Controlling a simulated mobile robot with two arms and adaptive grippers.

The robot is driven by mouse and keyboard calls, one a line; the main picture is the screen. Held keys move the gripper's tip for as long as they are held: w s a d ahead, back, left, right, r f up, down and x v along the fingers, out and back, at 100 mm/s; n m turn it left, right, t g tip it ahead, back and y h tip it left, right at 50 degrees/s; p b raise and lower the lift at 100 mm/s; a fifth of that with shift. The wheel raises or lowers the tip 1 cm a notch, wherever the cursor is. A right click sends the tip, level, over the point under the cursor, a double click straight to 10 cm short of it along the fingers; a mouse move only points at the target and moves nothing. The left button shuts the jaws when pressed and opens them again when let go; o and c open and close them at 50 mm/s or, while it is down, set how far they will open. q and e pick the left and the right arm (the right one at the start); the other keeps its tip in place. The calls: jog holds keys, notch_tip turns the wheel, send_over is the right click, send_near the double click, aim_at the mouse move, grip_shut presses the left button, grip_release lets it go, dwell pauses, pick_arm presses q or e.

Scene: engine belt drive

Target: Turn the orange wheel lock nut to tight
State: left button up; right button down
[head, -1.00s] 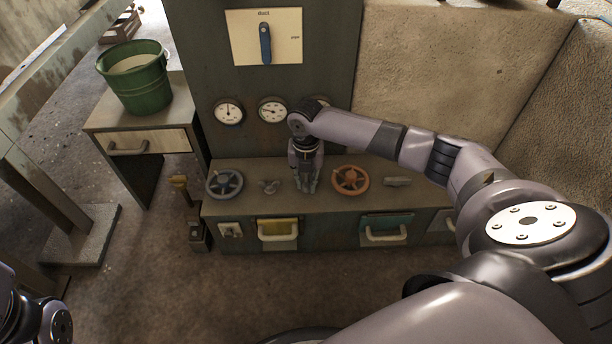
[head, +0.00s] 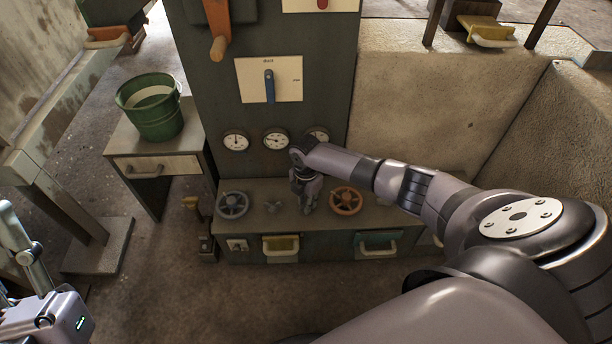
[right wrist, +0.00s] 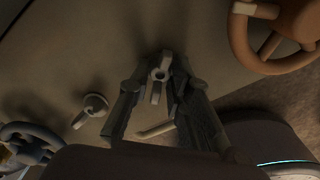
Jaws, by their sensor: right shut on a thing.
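The orange wheel (head: 346,200) sits on top of the low bench; its rim also shows at the upper right of the right wrist view (right wrist: 240,38). My right gripper (head: 307,203) points down at the bench just left of this wheel. In the right wrist view its fingers (right wrist: 160,98) are shut on a small grey winged lock nut (right wrist: 160,74). The fingers hide this nut in the head view. My left gripper (head: 38,275) is partly in view at the lower left, away from the bench; its jaw state is unclear.
A second winged nut (head: 273,206) and a grey wheel (head: 232,205) stand left of my right gripper. A panel with gauges (head: 275,139) and a blue lever (head: 269,86) rises behind. A green bucket (head: 152,112) stands on a side cabinet. Floor in front is clear.

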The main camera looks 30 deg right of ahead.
jog(key=shift+s+r+m+p, duration=0.1)
jog(key=shift+r+m+p, duration=0.05)
jog(key=shift+m+p, duration=0.45)
pick_arm(q)
jog(key=w+f+g+y+p, duration=0.2)
jog(key=w+f+g+y, duration=0.1)
jog(key=w+f+g, duration=0.5)
pick_arm(e)
jog(key=shift+m, duration=1.2)
jog(key=shift+m+p, duration=0.45)
jog(key=shift+m, duration=0.75)
jog(key=shift+m+p, duration=0.5)
jog(key=shift+m, duration=0.7)
pick_arm(q)
notch_tip(320, 180, down, 14)
jog(key=s+a+g+y, duration=0.1)
jog(key=s+g+y, duration=0.1)
jog(key=g, duration=0.5)
jog(key=shift+a+f, duration=0.2)
jog(key=shift+a, duration=0.1)
pick_arm(e)
jog(key=shift+m, duration=0.4)
jog(key=c, duration=1.5)
grip_release()
jog(key=shift+o, duration=0.2)
